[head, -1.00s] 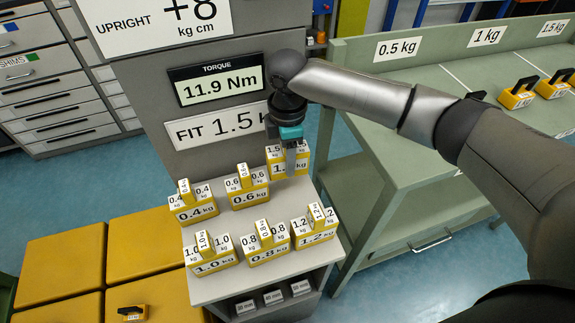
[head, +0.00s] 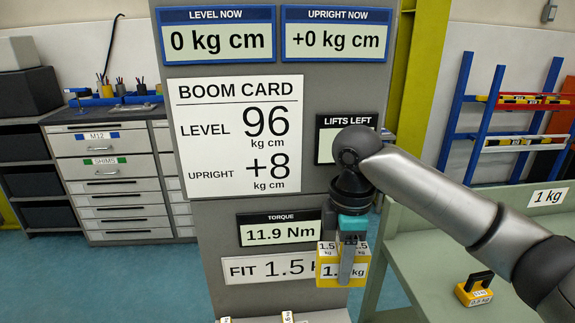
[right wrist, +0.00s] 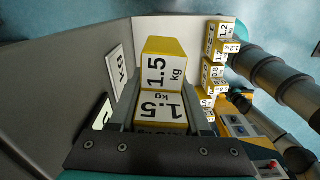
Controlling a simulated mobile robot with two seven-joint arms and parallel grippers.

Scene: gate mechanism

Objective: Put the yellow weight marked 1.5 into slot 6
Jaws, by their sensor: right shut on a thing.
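The yellow weight marked 1.5 (head: 327,277) is held upright by my right gripper (head: 347,270) in front of the grey panel. Its top blocks also read 1.5 kg. My right gripper is shut on it, with one grey finger across its front. In the right wrist view the same weight (right wrist: 165,72) sits between the fingers, its label facing the camera. No slot marked 6 can be read in these views. My left gripper is not in view.
The panel carries the FIT 1.5 sign (head: 265,268), a torque display (head: 278,229) reading 11.9 Nm and the boom card (head: 240,135). Several other yellow weights (right wrist: 213,72) stand in the right wrist view. A green bench (head: 425,262) is at right with a weight (head: 474,291).

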